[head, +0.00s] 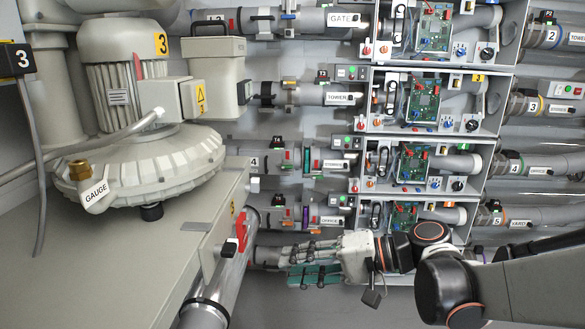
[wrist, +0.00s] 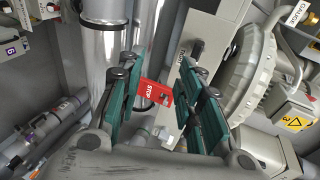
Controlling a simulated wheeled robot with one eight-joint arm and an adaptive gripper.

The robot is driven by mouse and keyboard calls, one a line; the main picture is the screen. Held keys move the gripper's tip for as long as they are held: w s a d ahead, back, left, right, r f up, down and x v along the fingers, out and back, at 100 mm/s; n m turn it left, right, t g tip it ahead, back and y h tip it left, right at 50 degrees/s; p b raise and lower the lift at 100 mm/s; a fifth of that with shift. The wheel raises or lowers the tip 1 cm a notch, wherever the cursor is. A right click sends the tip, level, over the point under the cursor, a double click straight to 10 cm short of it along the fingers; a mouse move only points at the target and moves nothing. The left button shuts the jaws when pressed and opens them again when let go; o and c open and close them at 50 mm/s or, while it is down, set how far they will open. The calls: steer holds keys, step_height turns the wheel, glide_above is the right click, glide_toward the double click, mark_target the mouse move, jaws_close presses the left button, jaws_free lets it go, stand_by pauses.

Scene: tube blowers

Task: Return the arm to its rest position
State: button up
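My arm (head: 520,285) reaches in from the lower right of the head view. My gripper (head: 292,262) is at its left end, with green-padded fingers pointing left towards the bench. In the wrist view my gripper (wrist: 155,72) shows two green-padded fingers spread apart. No object is held between them. A red STOP handle (wrist: 155,93) shows through the gap, beyond the fingers. In the head view a red handle (head: 241,232) sits on the pipe at the bench edge, left of my gripper and apart from it.
The blower (head: 145,165) stands on a grey bench (head: 110,265) at the left. Several open boxes with circuit boards (head: 424,104) and labelled pipes fill the wall behind my arm. Shiny tubes (wrist: 106,45) stand close beyond the fingers. The floor below my gripper looks clear.

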steer(key=s+d+f+n+t+h, duration=0.1)
steer(key=s+d+f+t+h, duration=0.1)
steer(key=s+d+h, duration=0.4)
steer(key=s+d+f+n+t+h, duration=0.1)
steer(key=s+d+h, duration=0.5)
steer(key=d, duration=0.6)
steer(key=shift+d+f+t+h, duration=0.25)
steer(key=shift+f+t+h, duration=0.4)
steer(key=shift+h, duration=0.35)
steer(key=shift+s, duration=0.1)
